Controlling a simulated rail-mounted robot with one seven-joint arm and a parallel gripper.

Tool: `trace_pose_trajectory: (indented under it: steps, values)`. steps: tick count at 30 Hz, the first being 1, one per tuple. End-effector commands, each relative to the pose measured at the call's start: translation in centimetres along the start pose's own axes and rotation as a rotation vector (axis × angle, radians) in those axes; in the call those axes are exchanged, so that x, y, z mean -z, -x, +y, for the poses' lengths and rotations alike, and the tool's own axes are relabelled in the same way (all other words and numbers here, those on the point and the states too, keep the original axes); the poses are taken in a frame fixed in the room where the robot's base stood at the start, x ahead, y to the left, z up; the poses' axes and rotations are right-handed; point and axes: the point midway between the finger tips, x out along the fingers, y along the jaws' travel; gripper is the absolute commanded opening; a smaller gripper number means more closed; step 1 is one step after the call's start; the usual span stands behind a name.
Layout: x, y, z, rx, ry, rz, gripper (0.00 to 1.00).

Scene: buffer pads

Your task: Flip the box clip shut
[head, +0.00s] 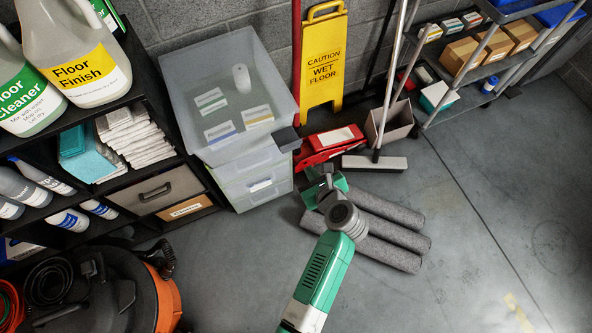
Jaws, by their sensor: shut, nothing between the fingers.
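A translucent plastic box (185,75) stands on top of a stack of clear drawers. A dark grey tab, which looks like the box clip (287,140), sticks out at the box's lower right front corner. Whether it is latched is too small to tell. My gripper (312,172) is just below and to the right of the tab, near the drawer stack's right side. It is shut and empty. My wrist and green casing partly hide its fingers, and I cannot tell whether they touch the box.
Red folded items (325,148) lie right beside my gripper. Grey rolled pads (395,258) lie on the floor under my arm. A yellow wet floor sign (323,60), a broom (375,162) and a dustpan stand behind. A black shelf (150,130) borders the left. The right floor is clear.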

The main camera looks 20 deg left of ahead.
Motion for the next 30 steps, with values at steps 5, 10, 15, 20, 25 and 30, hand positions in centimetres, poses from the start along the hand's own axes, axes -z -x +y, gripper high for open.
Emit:
trace_pose_trajectory:
  steps: [5,10,15,20,25,30]
  values:
    - [2.9,-1.3,1.4,-0.034,-0.114,0.011,0.0]
    - [2.8,-1.2,1.5,-0.036,-0.121,0.011,0.0]
    - [2.9,-1.4,1.5,-0.036,-0.118,0.011,0.0]
    - [3.1,-3.8,1.6,-0.038,-0.116,0.009,0.0]
    - [3.3,-7.6,1.8,-0.037,-0.115,0.01,0.0]
    - [3.3,-11.3,1.8,-0.036,-0.115,0.009,0.0]
